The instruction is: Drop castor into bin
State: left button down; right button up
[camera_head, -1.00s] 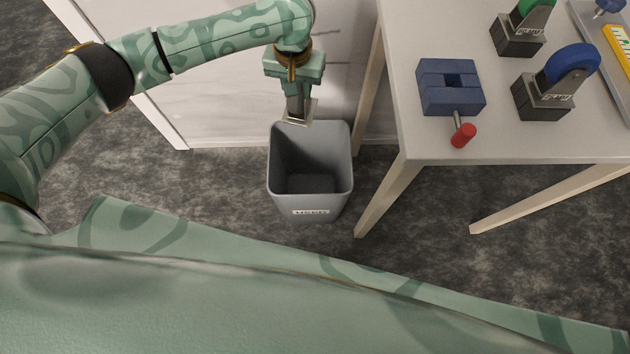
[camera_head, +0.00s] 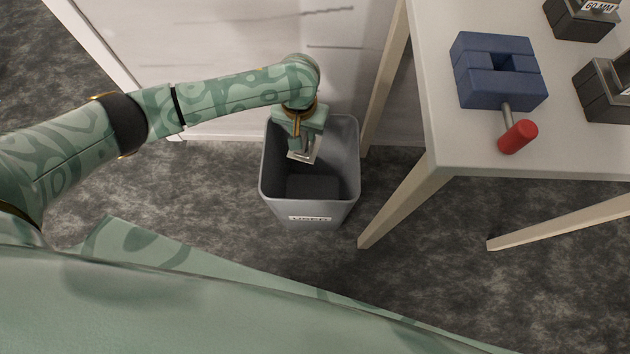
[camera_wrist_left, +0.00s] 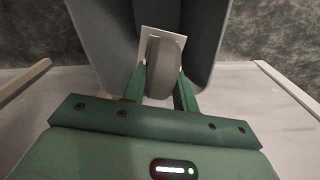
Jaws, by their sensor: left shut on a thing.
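My left gripper (camera_head: 303,152) reaches down inside the mouth of the grey bin (camera_head: 350,165). In the left wrist view, my left gripper (camera_wrist_left: 160,80) is shut on the castor (camera_wrist_left: 163,66), a grey wheel with a pale mounting plate that points away from my palm. The castor's plate (camera_head: 304,156) shows small in the head view, below the rim. The castor is apart from the bin floor as far as I can see. The bin walls (camera_wrist_left: 100,35) rise on both sides of it. My right gripper is not in view.
A table (camera_head: 455,130) stands to the right of the bin, with its near leg (camera_head: 400,210) close by. On it are a blue vise (camera_head: 497,88) with a red handle (camera_head: 517,136) and dark blocks (camera_head: 606,90). A white panel (camera_head: 225,40) stands behind the bin.

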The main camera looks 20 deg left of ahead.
pick_arm(q)
jog(key=c, duration=1)
grip_release()
notch_tip(320, 180, up, 8)
jog(key=p, duration=0.6)
jog(key=shift+r, duration=0.25)
jog(key=r+p, duration=0.3)
jog(key=r, duration=0.2)
jog(key=r+p, duration=0.2)
jog(key=shift+s+r+p, duration=0.3)
jog(key=shift+r+p, duration=0.05)
jog(key=shift+r, duration=0.05)
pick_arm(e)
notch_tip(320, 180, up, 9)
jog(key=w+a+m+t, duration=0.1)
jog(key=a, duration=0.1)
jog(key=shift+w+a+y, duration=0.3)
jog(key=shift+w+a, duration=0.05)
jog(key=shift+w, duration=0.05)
